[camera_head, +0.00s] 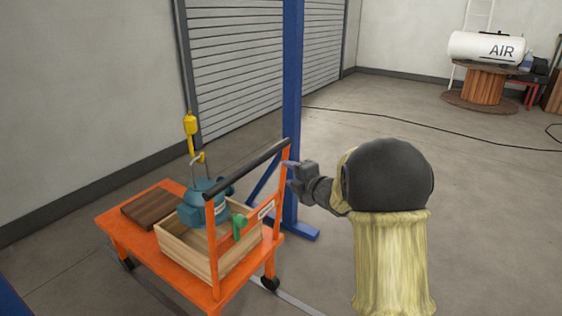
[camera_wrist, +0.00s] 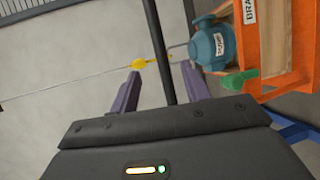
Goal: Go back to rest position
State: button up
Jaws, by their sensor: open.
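My gripper (camera_head: 290,172) is at the end of my arm, beside the orange cart's black handle bar in the head view. In the wrist view its two purple fingers (camera_wrist: 160,92) are spread apart, with the black handle bar (camera_wrist: 160,50) showing between them. I cannot tell whether the fingers touch the bar. No object is held. A teal pump (camera_head: 205,203) sits in a wooden crate (camera_head: 186,258) on the orange cart (camera_head: 125,243). The pump also shows in the wrist view (camera_wrist: 213,45), right of the fingers.
A yellow hoist hook (camera_head: 190,124) hangs at the pump's lifting loop. A green part (camera_head: 240,225) is at the crate's right side. A blue post (camera_head: 292,90) stands just behind the gripper. A cable crosses the floor; open floor lies right of my arm.

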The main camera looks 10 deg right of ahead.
jog(key=s+d+f+m+g+h, duration=0.3)
jog(key=s+f+m+h, duration=0.1)
jog(key=s+m, duration=0.4)
jog(key=s+d+f+m+g+h, duration=0.2)
jog(key=s+f+m+h, duration=0.15)
jog(key=s+m, duration=0.35)
jog(key=s+a+f+m+g, duration=0.1)
jog(key=s+f+m+g, duration=0.3)
jog(key=s, duration=0.6)
jog(key=s+a+f+m+g, duration=0.1)
jog(key=s+f+m+g, duration=0.15)
jog(key=s+m, duration=0.45)
notch_tip(320, 180, up, 22)
jog(key=s+n+p, duration=0.2)
jog(key=p, duration=1.9)
jog(key=shift+w+y, duration=0.1)
jog(key=shift+y, duration=0.15)
jog(key=shift+c, duration=1.2)
jog(key=shift+a, duration=0.1)
